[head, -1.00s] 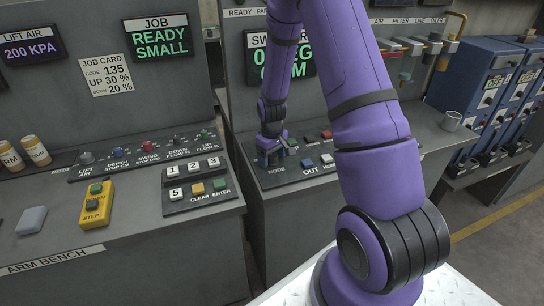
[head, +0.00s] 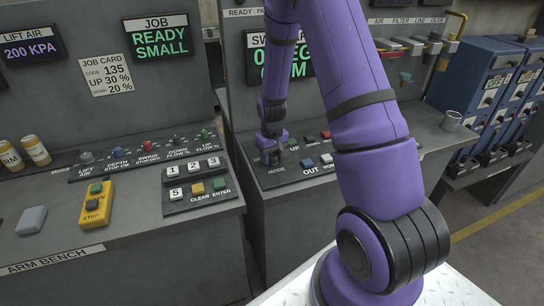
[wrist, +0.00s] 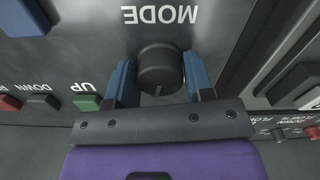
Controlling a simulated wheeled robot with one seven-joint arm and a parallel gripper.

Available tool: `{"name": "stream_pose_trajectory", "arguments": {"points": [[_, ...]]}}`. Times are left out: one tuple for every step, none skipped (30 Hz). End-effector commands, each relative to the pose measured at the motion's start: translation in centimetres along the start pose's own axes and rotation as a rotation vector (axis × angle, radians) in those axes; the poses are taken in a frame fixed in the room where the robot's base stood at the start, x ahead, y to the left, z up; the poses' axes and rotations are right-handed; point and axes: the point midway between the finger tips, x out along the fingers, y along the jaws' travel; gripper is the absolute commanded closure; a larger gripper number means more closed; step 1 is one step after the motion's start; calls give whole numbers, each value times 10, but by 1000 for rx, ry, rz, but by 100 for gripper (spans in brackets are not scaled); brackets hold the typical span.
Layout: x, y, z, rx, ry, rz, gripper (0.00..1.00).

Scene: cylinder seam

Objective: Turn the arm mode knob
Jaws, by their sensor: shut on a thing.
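The pointer line faces the gripper's palm. In the head view my gripper (head: 271,156) is down at the left end of the sloped arm panel (head: 302,178), and its fingers and wrist hide the knob.
Green UP button (wrist: 86,102) and a dark button (wrist: 42,102) sit beside the knob. A keypad (head: 195,184) and yellow pendant (head: 97,204) are on the left bench. A swing display (head: 278,58) stands behind my arm. A cup (head: 451,121) is at right.

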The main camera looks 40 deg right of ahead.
Motion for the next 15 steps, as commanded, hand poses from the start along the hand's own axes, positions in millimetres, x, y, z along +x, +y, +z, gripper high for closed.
{"name": "stream_pose_trajectory", "arguments": {"points": [[0,0,0,39,0,1,76],[0,0,0,66,0,1,76],[0,0,0,102,0,1,76],[0,0,0,127,0,1,76],[0,0,0,153,0,1,76],[0,0,0,188,0,0,76],[0,0,0,213,0,1,76],[0,0,0,239,0,1,76],[0,0,0,272,0,1,76],[0,0,0,296,0,0,76],[0,0,0,319,0,1,76],[0,0,0,348,0,0,76],[0,0,0,371,0,0,76],[0,0,0,390,0,1,76],[0,0,0,416,0,1,76]]}}
